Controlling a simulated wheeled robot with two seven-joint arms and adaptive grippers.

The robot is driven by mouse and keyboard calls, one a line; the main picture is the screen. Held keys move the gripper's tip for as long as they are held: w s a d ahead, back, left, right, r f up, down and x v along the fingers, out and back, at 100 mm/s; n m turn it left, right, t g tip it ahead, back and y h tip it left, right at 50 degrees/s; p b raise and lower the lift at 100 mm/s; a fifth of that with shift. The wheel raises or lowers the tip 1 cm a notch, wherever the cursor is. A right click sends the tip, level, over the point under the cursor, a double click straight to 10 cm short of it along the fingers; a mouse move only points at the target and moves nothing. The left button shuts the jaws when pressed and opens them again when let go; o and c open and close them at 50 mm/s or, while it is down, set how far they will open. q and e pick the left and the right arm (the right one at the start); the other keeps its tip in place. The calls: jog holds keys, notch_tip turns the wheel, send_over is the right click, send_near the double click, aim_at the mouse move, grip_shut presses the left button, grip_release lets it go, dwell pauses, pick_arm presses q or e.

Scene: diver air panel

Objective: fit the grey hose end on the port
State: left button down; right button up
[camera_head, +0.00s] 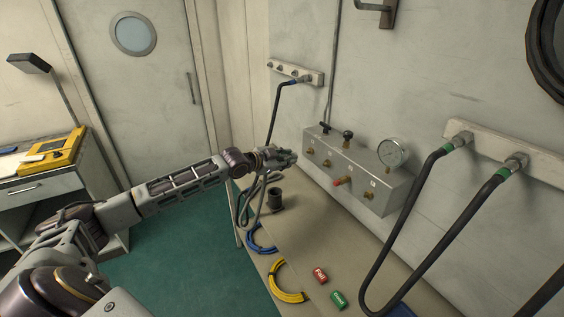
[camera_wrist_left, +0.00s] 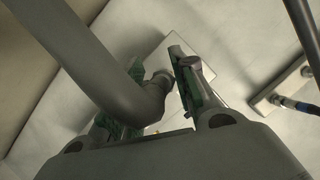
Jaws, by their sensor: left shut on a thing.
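The silver air panel (camera_head: 355,170) is on the wall, with a row of several brass ports (camera_head: 327,163) on its front. My left gripper (camera_head: 287,157) is just left of the panel. In the left wrist view, my left gripper (camera_wrist_left: 160,88) is shut on the grey hose (camera_wrist_left: 125,85), which bends down between the green-padded fingers. A metal fitting (camera_wrist_left: 162,77) shows between the fingertips. I cannot tell whether it touches anything. In the head view, a grey hose loop (camera_head: 246,200) hangs below my gripper. My right gripper is not in view.
A wall rack (camera_head: 297,73) holds a blue-banded black hose; another rack (camera_head: 515,150) holds green-banded hoses (camera_head: 412,200). On the bench (camera_head: 330,240) are a dark cup (camera_head: 275,198), blue coil (camera_head: 260,240), yellow coil (camera_head: 283,285), red tag (camera_head: 320,276) and green tag (camera_head: 338,299).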

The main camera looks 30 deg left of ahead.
aim_at(296, 154)
pick_arm(q)
jog(key=shift+w+d+b, duration=0.2)
jog(key=shift+w+d, duration=0.25)
jog(key=shift+w, duration=0.25)
jog(key=shift+w+d+b, duration=0.2)
jog(key=shift+w+d, duration=0.25)
jog(key=shift+w, duration=0.25)
jog(key=shift+r+p, duration=0.1)
jog(key=shift+p, duration=0.4)
dwell(0.4)
jog(key=shift+w+d, duration=0.25)
jog(key=shift+w, duration=0.25)
dwell(0.6)
jog(key=shift+w+d, duration=0.25)
jog(key=shift+w, duration=0.25)
dwell(0.8)
jog(key=shift+w+d+r, duration=0.15)
jog(key=shift+d+r, duration=0.05)
jog(key=shift+r, duration=0.05)
dwell(0.9)
